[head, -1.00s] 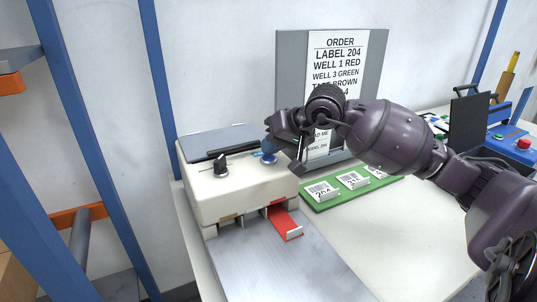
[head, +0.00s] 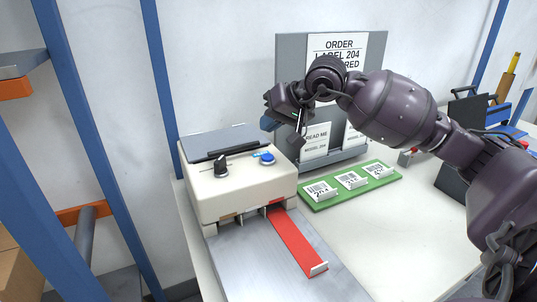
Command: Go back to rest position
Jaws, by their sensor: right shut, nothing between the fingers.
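My right gripper (head: 270,124) is shut and empty. It hangs in the air above and behind the blue button (head: 267,158) on the cream machine (head: 243,196), clear of it. My right arm comes in from the right and covers part of the order board. The machine has a black knob (head: 221,167) and a grey lid. A red strip (head: 295,243) with a pale end piece sticks out of its front onto the metal plate (head: 250,265). My left gripper is not in view.
A green tray (head: 330,205) with several white barcode labels lies right of the machine. The order board (head: 291,60) with cards stands behind. Blue posts (head: 157,75) rise at left. The table front is clear.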

